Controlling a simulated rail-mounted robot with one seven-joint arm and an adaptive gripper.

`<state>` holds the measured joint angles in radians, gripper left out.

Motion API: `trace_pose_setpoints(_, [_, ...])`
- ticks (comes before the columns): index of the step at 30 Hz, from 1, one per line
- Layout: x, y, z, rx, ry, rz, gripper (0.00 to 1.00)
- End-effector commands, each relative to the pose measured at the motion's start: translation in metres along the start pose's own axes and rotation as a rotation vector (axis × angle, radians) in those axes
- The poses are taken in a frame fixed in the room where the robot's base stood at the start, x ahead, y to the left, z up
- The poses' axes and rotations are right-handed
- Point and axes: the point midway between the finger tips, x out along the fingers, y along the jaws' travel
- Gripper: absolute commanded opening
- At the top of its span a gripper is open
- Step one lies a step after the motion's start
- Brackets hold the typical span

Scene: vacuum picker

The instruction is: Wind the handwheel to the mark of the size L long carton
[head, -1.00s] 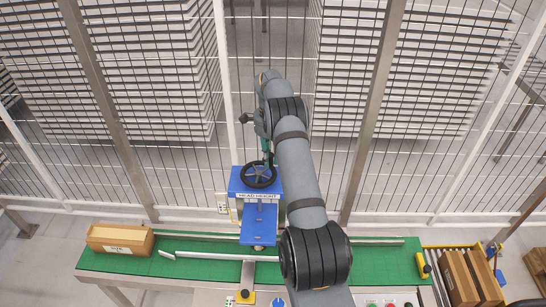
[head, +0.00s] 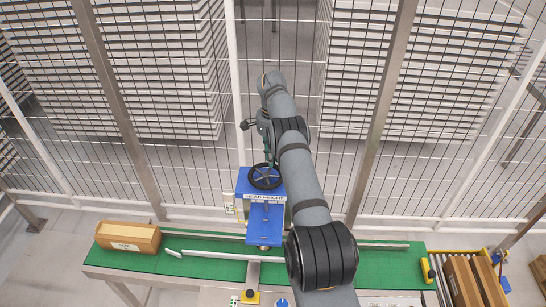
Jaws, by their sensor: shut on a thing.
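The black spoked handwheel (head: 265,177) sits on top of the blue head-height housing (head: 246,188), above the green conveyor. My gripper (head: 268,157) reaches down from my arm to the far side of the wheel and is shut on it. The fingers are small here, so I cannot tell exactly which part they hold. A pale plate with small markings (head: 230,208) is at the housing's left side; its marks are too small to read. A long brown carton (head: 128,237) with an unreadable white label stands at the belt's left end.
The green belt (head: 210,268) carries a white guide bar (head: 225,255). Brown cartons (head: 475,280) stand on rollers at the right. A yellow-based button box (head: 250,297) is at the front edge. A mesh fence (head: 180,120) stands close behind the machine.

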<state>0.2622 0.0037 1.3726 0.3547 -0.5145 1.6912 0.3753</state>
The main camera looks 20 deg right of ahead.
Motion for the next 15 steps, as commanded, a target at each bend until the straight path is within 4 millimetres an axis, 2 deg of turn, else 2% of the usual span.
trace_pose_setpoints(1, [0.0013,-0.0018,0.0062,-0.002,-0.012,0.002,0.00])
trace_pose_setpoints(7, [0.0017,-0.0014,0.0064,-0.001,-0.013,0.003,0.00])
trace_pose_setpoints(8, [0.0017,-0.0013,0.0064,-0.001,-0.013,0.003,0.21])
trace_pose_setpoints(15, [0.0015,-0.0004,0.0042,0.001,-0.009,0.003,0.35])
